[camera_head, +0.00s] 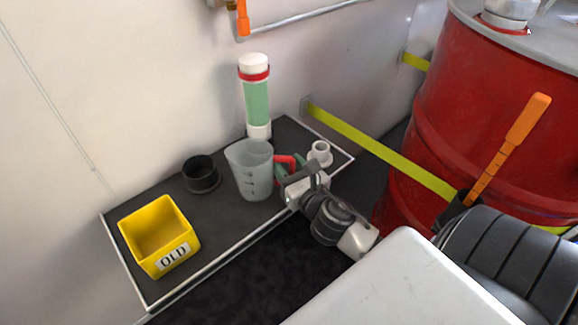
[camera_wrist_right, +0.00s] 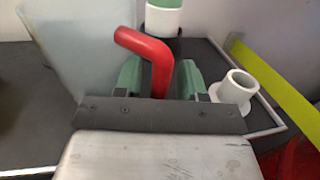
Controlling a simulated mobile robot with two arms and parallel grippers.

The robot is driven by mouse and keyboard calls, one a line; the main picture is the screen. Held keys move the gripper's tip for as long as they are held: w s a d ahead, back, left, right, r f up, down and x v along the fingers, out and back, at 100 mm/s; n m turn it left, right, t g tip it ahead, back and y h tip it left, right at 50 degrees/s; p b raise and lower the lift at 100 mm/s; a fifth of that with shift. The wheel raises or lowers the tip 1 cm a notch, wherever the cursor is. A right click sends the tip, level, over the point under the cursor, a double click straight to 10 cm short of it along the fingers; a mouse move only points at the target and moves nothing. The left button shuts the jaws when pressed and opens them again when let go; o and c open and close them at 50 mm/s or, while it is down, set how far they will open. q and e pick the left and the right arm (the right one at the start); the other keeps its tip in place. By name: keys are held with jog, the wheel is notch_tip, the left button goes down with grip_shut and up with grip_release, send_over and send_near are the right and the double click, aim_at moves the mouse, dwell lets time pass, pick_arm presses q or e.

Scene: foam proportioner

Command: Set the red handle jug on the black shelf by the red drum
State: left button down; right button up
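The jug (camera_head: 252,170) is a translucent grey-white measuring cup with a red handle (camera_head: 284,161). It stands upright at the black shelf (camera_head: 227,215), near its middle; I cannot tell whether its base fully touches. In the right wrist view the jug wall (camera_wrist_right: 75,50) fills the upper left and the red handle (camera_wrist_right: 160,70) rises between the green fingers. My right gripper (camera_head: 290,172) is at the jug's right side, closed in on the handle. The red drum (camera_head: 480,110) stands to the right of the shelf. My left gripper is not in view.
A yellow box marked OLD (camera_head: 160,235) and a black cup (camera_head: 201,174) are left of the jug. A green-and-white cylinder (camera_head: 256,100) stands behind it. A white fitting (camera_head: 320,154) is close right of my gripper. A yellow strap (camera_head: 375,147) runs to the drum.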

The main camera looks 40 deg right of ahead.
jog(key=shift+r, duration=0.1)
jog(key=shift+s, duration=0.25)
jog(key=s+a+b, duration=0.1)
jog(key=s, duration=1)
jog(key=a+f+m+g+y, duration=0.1)
jog(key=a+m, duration=0.3)
jog(key=m, duration=0.6)
jog(key=a+f+m+g+y, duration=0.1)
jog(key=a+f+m+g, duration=0.1)
jog(key=m, duration=0.9)
jog(key=w+a+f+m+g+y, duration=0.1)
jog(key=a+m+g, duration=0.2)
jog(key=a+m, duration=0.3)
jog(key=shift+a+f+m+g+y, duration=0.1)
jog(key=shift+m+g+y, duration=0.1)
jog(key=shift+m, duration=1)
jog(key=shift+a+f+m+g+y, duration=0.1)
jog(key=shift+m+y, duration=0.1)
jog(key=shift+m, duration=1)
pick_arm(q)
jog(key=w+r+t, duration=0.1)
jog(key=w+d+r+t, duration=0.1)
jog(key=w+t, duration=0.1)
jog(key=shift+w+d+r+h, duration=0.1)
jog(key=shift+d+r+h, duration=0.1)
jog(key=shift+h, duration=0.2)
pick_arm(e)
jog(key=shift+a+m, duration=0.3)
